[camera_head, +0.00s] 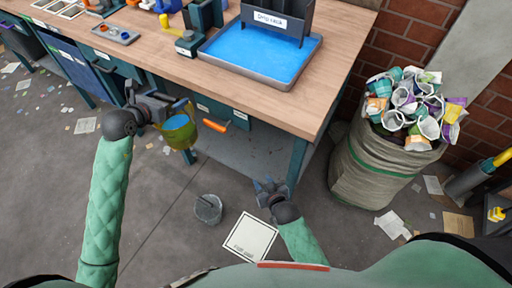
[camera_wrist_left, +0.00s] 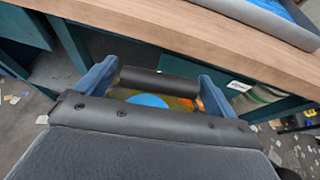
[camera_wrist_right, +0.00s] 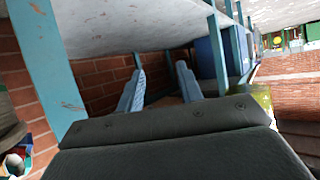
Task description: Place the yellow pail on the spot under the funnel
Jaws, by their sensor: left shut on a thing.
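The yellow pail (camera_head: 179,139), with blue inside it, hangs in front of the workbench at the left in the head view. My left gripper (camera_head: 164,112) is shut on it at its upper left side. In the left wrist view the blue inside of the pail (camera_wrist_left: 147,100) shows between the fingers, and the rest is mostly hidden. An orange grip (camera_head: 215,126) shows at the pail's right. My right gripper (camera_head: 268,186) is open and empty, low beside the bench; its fingers stand apart in the right wrist view (camera_wrist_right: 160,85). I cannot make out a funnel for certain.
A white square sheet with a dark border (camera_head: 248,238) lies on the floor near a grey bucket (camera_head: 208,209). A blue tray (camera_head: 210,58) and small tools stand on the wooden bench (camera_head: 150,62). A sack of cups (camera_head: 365,175) stands right of the bench.

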